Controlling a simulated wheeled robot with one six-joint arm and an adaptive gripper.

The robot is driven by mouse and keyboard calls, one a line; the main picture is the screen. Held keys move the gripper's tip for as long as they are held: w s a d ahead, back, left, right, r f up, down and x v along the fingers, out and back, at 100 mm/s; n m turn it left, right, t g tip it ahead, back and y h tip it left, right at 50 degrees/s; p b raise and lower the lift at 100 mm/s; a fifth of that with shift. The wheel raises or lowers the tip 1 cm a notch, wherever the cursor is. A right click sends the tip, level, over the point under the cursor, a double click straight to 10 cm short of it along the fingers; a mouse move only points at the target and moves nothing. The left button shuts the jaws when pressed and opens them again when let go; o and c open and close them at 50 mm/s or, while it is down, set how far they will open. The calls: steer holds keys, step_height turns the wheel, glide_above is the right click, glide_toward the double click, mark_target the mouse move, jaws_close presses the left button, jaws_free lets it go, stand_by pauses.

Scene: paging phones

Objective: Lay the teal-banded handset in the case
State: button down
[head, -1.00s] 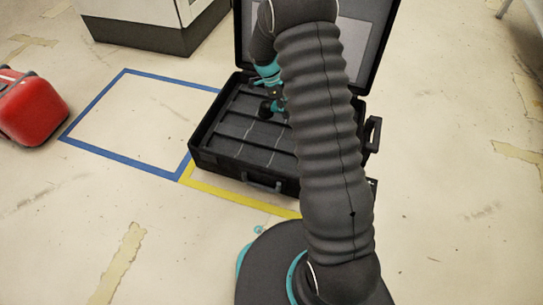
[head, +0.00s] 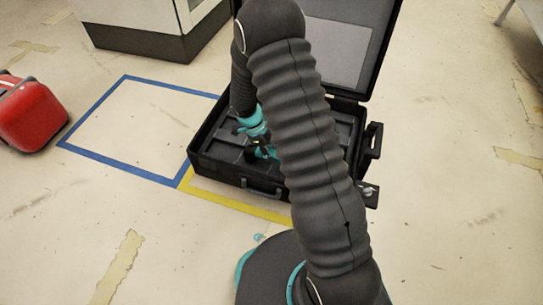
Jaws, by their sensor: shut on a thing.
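The black case (head: 222,171) lies open on the floor with its lid raised at the back. Its dark floor is split by low ribs into several long slots. My gripper (head: 262,150) points down inside the case outline, near its front middle. It is shut on a small dark thing with a bit of teal, taken as the teal-banded handset (head: 251,155). My arm hides most of it and the right part of the case. I cannot tell whether the handset touches the case floor.
A red case (head: 30,115) stands at the far left. A blue tape square (head: 98,98) and a yellow tape line (head: 235,205) mark the floor. A pale cabinet (head: 150,25) stands behind. A small dark item (head: 369,194) sits right of the case. The floor on the right is clear.

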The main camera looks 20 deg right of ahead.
steer(key=shift+f, duration=0.7)
steer(key=c, duration=0.7)
jaws_free()
steer(key=shift+f, duration=0.1)
